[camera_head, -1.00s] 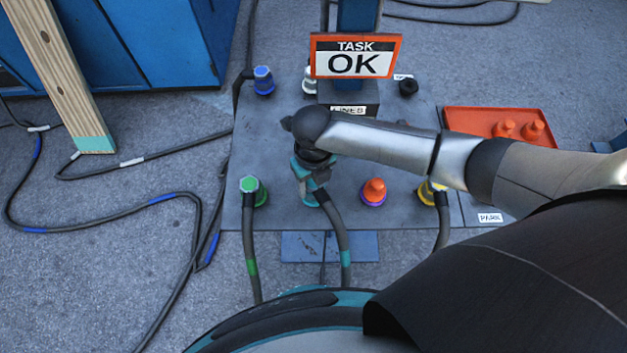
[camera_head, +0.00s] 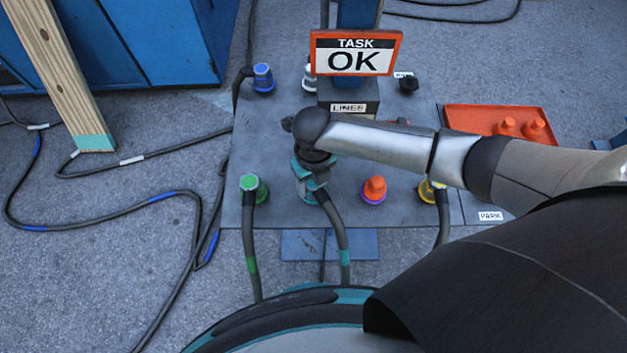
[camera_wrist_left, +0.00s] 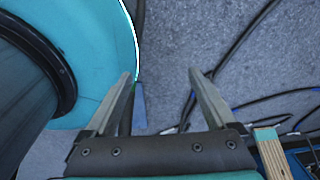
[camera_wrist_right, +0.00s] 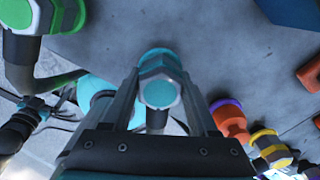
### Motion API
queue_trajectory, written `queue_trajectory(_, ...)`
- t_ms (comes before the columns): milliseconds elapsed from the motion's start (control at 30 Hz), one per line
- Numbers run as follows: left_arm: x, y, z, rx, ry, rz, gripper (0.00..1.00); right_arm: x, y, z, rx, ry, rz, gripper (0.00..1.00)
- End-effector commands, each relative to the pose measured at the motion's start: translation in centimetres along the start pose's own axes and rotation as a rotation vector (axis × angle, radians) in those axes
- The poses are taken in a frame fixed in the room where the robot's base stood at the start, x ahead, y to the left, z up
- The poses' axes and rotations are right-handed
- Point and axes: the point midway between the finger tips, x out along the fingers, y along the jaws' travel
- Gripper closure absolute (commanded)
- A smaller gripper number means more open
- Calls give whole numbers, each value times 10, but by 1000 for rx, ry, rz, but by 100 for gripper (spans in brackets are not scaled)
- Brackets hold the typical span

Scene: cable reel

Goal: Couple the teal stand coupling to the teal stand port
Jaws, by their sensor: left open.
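The teal stand coupling (camera_wrist_right: 160,92), a teal hexagonal cap with a dark hose, sits between the fingers of my right gripper (camera_wrist_right: 160,75) in the right wrist view. A teal ring, the teal stand port (camera_wrist_right: 158,57), shows right behind it, in line with it. In the head view my right gripper (camera_head: 312,165) is above the port's teal base (camera_head: 311,199), hiding most of the joint. I cannot tell whether the fingers press on the coupling or stand just clear. My left gripper (camera_wrist_left: 160,75) is open and empty, over floor beside a teal round part.
A panel sign (camera_head: 355,54) reads TASK OK. Green (camera_head: 250,184), orange (camera_head: 374,188) and yellow (camera_head: 427,191) fittings flank the teal one closely. A blue coupling (camera_head: 263,77) and a red tray (camera_head: 500,112) are farther back. Hoses lie on the floor at left.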

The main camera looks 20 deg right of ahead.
Motion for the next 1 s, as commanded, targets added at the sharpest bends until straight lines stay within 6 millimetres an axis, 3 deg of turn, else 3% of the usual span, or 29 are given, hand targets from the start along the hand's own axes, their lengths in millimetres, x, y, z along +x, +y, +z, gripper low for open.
queue_trajectory(33, 0, 0, 0, 0, 0, 0, 10, -1, 0, 1, 0, -2, 1, 35)
queue_trajectory(267, 0, 0, 0, -1, 0, 0, 10, -1, 0, 0, 0, -1, 0, 9)
queue_trajectory(633, 0, 0, 0, 0, 0, 0, 10, 0, 0, 0, 0, 1, 0, 8)
queue_trajectory(867, -21, 5, 6, 4, -17, 7, 10, -48, 0, 1, -1, -4, 0, 8)
queue_trajectory(1000, -35, 20, 18, 5, -42, 28, 10, -83, 0, 1, -2, -5, 0, 8)
